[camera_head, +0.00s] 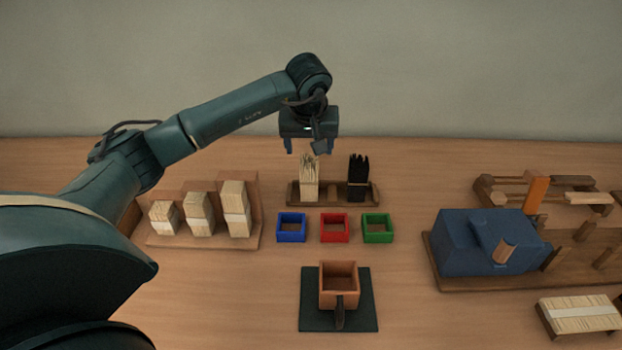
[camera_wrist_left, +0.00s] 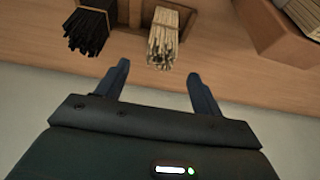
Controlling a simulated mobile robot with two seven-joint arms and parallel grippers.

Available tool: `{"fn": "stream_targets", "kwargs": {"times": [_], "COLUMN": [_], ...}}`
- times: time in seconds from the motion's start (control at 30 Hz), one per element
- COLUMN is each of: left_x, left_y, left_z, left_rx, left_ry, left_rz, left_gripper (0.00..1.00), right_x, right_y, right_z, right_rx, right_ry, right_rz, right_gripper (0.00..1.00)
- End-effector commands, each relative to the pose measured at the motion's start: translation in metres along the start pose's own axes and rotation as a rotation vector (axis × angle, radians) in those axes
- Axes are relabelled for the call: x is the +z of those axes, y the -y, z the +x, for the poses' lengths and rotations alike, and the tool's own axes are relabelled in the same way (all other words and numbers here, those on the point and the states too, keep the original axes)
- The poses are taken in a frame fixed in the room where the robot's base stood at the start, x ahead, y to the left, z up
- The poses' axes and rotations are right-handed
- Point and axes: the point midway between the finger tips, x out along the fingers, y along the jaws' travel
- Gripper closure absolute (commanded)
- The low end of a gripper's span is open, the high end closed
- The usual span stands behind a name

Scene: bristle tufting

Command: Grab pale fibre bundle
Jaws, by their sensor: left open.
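The pale fibre bundle (camera_head: 309,180) stands upright in a wooden rack (camera_head: 332,200), to the left of a black bundle (camera_head: 358,178). My left gripper (camera_head: 309,148) is above the pale bundle, open and empty. In the left wrist view the pale bundle (camera_wrist_left: 163,42) shows beyond the two fingers, roughly midway between them, with the black bundle (camera_wrist_left: 90,28) to its left. The open left gripper (camera_wrist_left: 158,80) also shows there, with nothing between its fingers. My right gripper is not in view.
Blue (camera_head: 291,227), red (camera_head: 334,228) and green (camera_head: 378,228) square frames lie in front of the rack. A stepped stand (camera_head: 190,242) holds pale blocks at left. A brown box (camera_head: 339,285) sits on a dark mat (camera_head: 312,318). A blue machine (camera_head: 470,245) stands at right.

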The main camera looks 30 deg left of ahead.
Motion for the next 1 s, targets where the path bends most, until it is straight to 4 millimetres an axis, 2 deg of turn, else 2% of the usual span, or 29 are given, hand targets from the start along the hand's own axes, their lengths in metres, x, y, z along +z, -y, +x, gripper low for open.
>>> {"fn": "stream_targets", "kwargs": {"times": [0.1, 0.37, 0.63, 0.93, 1.0], "left_x": [0.001, 0.003, 0.008, 0.008, 0.008], "left_y": [-0.001, 0.0, 0.001, 0.001, 0.001], "left_z": [0.02, 0.04, 0.078, 0.085, 0.084], "left_rx": [0.002, 0.003, 0.004, 0.005, 0.005], "left_ry": [0.003, 0.003, 0.003, 0.0, 0.0], "left_rz": [-0.002, -0.001, -0.003, -0.001, -0.001], "left_gripper": [0.33, 0.33, 0.33, 0.33, 0.37], "right_x": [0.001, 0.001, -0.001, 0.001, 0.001], "right_y": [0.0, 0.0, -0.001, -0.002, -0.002], "right_z": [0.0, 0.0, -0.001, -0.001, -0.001], "right_rx": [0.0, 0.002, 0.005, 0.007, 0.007], "right_ry": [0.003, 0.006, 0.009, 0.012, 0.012], "right_rz": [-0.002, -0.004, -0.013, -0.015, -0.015], "right_gripper": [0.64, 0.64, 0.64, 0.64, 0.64]}}
